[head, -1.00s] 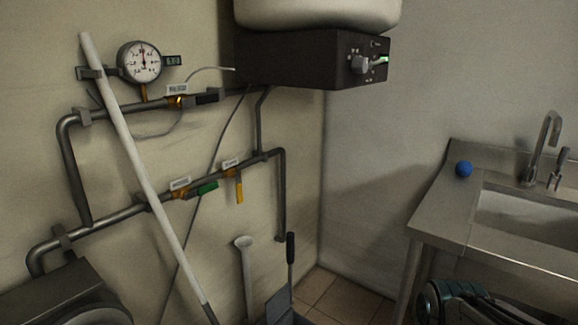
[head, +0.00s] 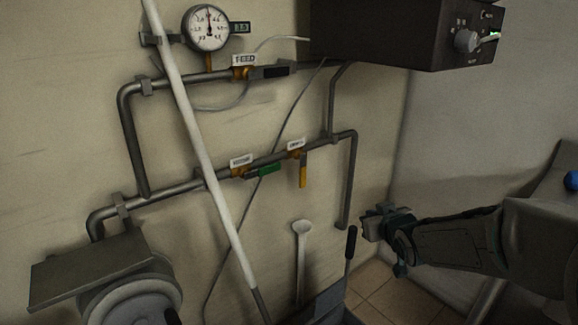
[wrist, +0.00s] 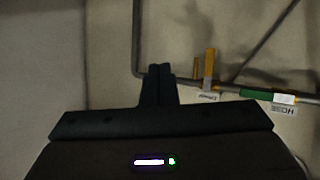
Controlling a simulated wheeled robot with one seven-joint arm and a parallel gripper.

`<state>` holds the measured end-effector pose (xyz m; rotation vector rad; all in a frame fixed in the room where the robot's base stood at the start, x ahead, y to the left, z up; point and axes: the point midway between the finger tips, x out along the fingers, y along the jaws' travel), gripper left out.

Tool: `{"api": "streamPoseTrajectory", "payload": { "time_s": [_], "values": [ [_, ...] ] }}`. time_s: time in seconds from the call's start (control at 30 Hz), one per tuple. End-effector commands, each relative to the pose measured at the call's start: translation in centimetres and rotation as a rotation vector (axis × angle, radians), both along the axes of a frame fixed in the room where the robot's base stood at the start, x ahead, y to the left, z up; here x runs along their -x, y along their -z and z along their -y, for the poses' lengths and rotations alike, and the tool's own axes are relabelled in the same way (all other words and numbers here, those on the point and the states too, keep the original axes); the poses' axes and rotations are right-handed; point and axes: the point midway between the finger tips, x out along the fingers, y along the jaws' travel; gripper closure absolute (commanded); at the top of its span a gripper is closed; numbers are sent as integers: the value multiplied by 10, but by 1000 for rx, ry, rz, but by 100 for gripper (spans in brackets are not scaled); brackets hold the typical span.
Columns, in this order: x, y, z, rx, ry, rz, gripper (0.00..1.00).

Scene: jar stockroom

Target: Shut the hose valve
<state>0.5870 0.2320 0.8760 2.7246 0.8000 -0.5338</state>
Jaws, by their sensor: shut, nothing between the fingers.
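The hose valve (head: 240,172) is on the lower wall pipe, with a green lever (head: 267,170) lying along the pipe to the right. Its white tag is small in the head view; in the wrist view, upside down, the tag (wrist: 283,109) reads HOSE beside the green lever (wrist: 256,94). My gripper (head: 368,225) is right of the pipes in the head view, apart from the valve. In the wrist view my gripper (wrist: 159,72) has its fingers together and empty, left of the yellow lever (wrist: 209,65).
A yellow-levered valve (head: 302,176) hangs its lever down, right of the hose valve. The feed valve (head: 244,72) and a gauge (head: 208,28) are above. A white pole (head: 195,140) leans across the pipes. A dark heater box (head: 390,35) juts out at the upper right.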

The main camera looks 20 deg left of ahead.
Motion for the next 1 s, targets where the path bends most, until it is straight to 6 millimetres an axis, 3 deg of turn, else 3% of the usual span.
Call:
{"api": "streamPoseTrajectory", "payload": {
  "time_s": [0.03,0.1,0.2,0.3,0.43,0.63,1.0],
  "values": [
    [-6,-3,-32,-59,-73,49,100],
    [-9,-13,-73,-154,-169,130,100],
    [-6,-29,-122,-301,-294,229,100],
    [2,-44,-156,-439,-391,304,100],
    [14,-59,-181,-576,-474,372,100],
    [20,-70,-194,-665,-520,413,100],
    [-2,-89,-239,-669,-521,415,100]
  ]
}}
